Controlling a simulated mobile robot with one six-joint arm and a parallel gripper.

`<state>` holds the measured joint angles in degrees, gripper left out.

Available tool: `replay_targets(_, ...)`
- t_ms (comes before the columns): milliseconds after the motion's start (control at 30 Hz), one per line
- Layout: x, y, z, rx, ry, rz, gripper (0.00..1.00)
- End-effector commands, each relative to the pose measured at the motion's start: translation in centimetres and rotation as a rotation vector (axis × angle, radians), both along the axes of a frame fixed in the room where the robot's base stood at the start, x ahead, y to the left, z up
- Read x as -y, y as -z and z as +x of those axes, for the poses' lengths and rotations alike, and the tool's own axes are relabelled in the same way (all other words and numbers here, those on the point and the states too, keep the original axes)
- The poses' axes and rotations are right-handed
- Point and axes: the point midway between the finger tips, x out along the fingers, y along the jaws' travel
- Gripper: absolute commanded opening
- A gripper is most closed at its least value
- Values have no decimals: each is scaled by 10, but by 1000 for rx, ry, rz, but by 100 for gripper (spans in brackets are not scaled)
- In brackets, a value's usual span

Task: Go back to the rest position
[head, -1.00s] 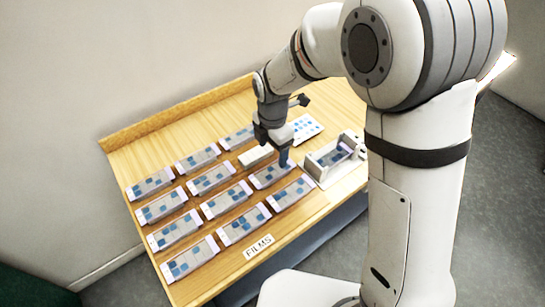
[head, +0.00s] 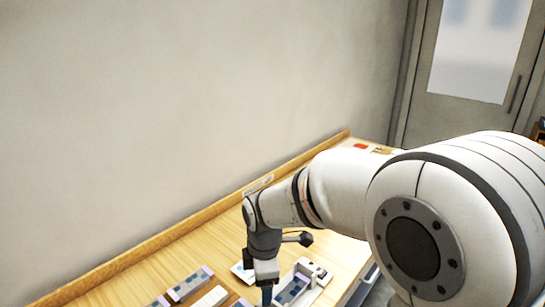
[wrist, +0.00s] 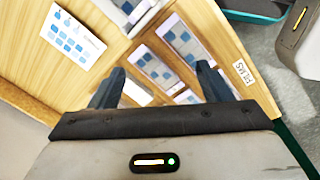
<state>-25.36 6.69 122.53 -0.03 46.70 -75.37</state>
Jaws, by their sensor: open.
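My gripper (head: 266,291) hangs pointing down over the wooden table (head: 190,246), at the bottom of the head view. In the wrist view my gripper (wrist: 158,82) has its two dark fingers spread wide apart, with nothing held between them. Film strips with blue squares, one of them (wrist: 152,68), lie on the table beyond and between the fingers. In the head view only a few strips (head: 189,284) show at the bottom edge; the others are out of frame.
A white card with blue squares (wrist: 72,36) lies on the table. A pale holder (head: 318,271) stands right of my gripper. A FILMS label (wrist: 243,72) is near the table edge. A wall is behind the table; a door (head: 470,60) is at the upper right.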

Motion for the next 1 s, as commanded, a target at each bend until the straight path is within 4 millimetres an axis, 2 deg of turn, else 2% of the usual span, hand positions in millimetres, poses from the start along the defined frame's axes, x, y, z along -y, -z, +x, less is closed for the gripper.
replay_targets(33, 21, -13, -6, 15, 139, 16, 72)
replay_targets(200, 81, -43, -34, 48, 630, 71, 72)
replay_targets(400, 138, -63, -79, 83, 1193, 151, 72)
replay_targets(500, 157, -67, -100, 96, 1425, 191, 72)
replay_targets(700, 175, -69, -125, 109, 1698, 243, 72)
replay_targets(1000, 177, -68, -129, 109, 1745, 251, 72)
